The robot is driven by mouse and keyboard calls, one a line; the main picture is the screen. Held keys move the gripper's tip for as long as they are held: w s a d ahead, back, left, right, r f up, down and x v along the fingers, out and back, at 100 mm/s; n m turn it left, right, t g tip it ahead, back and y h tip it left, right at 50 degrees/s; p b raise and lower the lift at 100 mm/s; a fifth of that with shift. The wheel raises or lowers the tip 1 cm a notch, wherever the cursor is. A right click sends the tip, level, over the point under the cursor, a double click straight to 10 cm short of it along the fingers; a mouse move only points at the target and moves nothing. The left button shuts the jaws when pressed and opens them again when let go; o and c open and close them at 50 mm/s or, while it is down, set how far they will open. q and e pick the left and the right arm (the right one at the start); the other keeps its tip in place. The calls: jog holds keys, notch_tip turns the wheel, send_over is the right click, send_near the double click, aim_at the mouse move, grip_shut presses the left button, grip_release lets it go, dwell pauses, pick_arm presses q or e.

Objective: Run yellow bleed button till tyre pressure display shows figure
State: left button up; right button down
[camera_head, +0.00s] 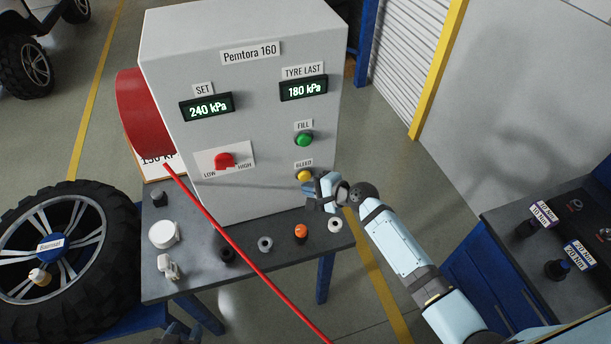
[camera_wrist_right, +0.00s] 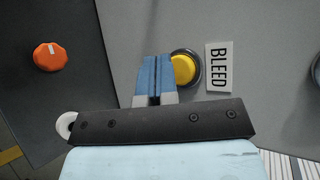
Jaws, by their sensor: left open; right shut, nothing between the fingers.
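The yellow bleed button (camera_head: 304,175) is on the lower right front of the grey Pemtora 160 box (camera_head: 250,105). My right gripper (camera_head: 314,187) is shut and empty, its fingertips right by the button. In the right wrist view the closed blue fingers (camera_wrist_right: 155,75) overlap the left edge of the yellow button (camera_wrist_right: 184,70), left of the BLEED label (camera_wrist_right: 218,67); whether they touch or press it I cannot tell. The tyre display (camera_head: 303,88) reads 180 kPa. The set display (camera_head: 207,107) reads 240 kPa. My left gripper (camera_head: 181,331) is open, partly visible at the bottom edge.
A green fill button (camera_head: 304,139) is above the bleed button, and a red low-high switch (camera_head: 225,161) is left. A red hose (camera_head: 245,258) crosses the bench. A partly hidden card (camera_head: 157,161) starts with 150. A wheel (camera_head: 62,250) lies left; small parts dot the bench.

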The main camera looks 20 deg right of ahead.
jog(key=shift+s, duration=0.15)
jog(key=s+p, duration=0.2)
jog(key=s, duration=0.2)
jog(key=shift+s, duration=0.4)
dwell(0.5)
jog(key=s+d+f+n+h, duration=0.1)
jog(key=s+n+h, duration=0.1)
jog(key=s+n, duration=0.6)
jog(key=s+d+n+t+h, duration=0.1)
jog(key=s+d+n+h, duration=0.1)
jog(key=s+n, duration=0.6)
jog(key=s+h, duration=0.1)
jog(key=s, duration=0.5)
jog(key=shift+s+d+f, duration=0.3)
jog(key=shift+s+f, duration=0.05)
jog(key=shift+f, duration=0.05)
